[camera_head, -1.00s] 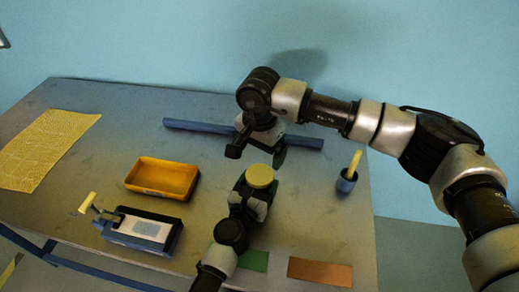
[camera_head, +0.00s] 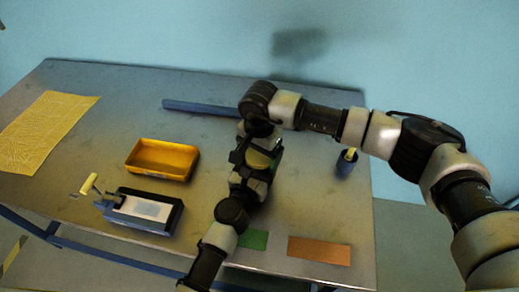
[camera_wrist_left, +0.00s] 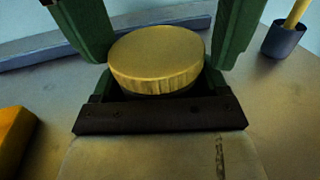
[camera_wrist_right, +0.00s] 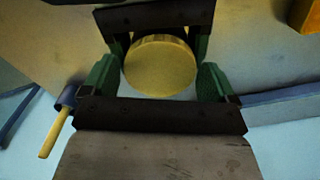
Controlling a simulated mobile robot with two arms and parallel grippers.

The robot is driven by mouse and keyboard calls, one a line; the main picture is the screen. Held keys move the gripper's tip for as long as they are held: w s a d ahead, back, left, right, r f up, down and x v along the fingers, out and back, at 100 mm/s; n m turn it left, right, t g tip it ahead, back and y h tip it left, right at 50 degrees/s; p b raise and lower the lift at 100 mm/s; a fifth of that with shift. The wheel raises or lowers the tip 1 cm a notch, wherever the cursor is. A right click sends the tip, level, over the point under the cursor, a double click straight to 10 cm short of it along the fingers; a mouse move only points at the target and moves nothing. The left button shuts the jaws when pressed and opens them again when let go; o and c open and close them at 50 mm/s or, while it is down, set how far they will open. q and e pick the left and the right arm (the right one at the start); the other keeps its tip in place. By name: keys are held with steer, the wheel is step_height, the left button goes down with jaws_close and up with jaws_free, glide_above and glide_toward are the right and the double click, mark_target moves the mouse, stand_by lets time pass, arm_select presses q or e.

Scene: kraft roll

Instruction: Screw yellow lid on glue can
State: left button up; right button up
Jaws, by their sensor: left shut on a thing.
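The round yellow lid (camera_head: 257,160) sits level on top of what my left gripper (camera_head: 252,168) holds. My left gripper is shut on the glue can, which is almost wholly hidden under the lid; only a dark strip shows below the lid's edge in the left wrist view. The lid (camera_wrist_left: 157,58) fills the middle of that view. My right gripper (camera_head: 258,150) is above, with its fingers on either side of the lid. In the right wrist view the lid (camera_wrist_right: 160,68) lies between its open green fingers, with gaps visible at both sides.
An orange tray (camera_head: 135,172) and a dark device with a white plate (camera_head: 142,208) lie to the left. A blue bar (camera_head: 195,106) lies behind. A blue cup with a yellow stick (camera_head: 345,166) stands right. Green (camera_head: 253,239) and copper (camera_head: 320,251) patches lie in front.

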steer(key=c, duration=0.7)
steer(key=m, duration=0.3)
steer(key=shift+c, duration=0.2)
steer(key=o, duration=1)
